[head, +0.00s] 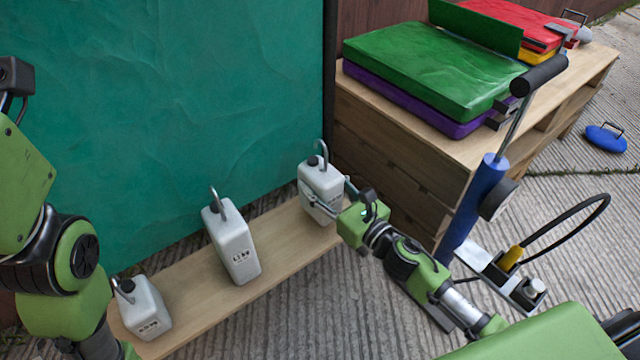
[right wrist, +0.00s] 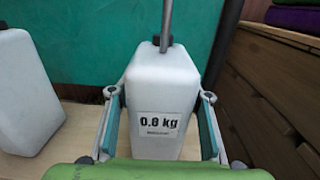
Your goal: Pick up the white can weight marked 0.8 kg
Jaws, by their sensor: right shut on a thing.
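The white can weight marked 0.8 kg (right wrist: 160,85) stands upright in the middle of the right wrist view, its label facing the camera and a grey hook rising from its top. In the head view the same can (head: 319,178) is at the right end of a wooden plank (head: 197,283). My right gripper (head: 324,203) is closed around its lower body, with one finger on each side in the right wrist view (right wrist: 160,98). I cannot tell whether the can's base touches the plank. My left arm shows at the left edge; its gripper is out of view.
A taller white weight (head: 232,243) and a smaller one (head: 148,308) stand farther left on the plank. A green panel (head: 170,100) rises behind. A wooden crate (head: 385,150) with folded mats (head: 430,65) is to the right, near a blue pump (head: 480,195).

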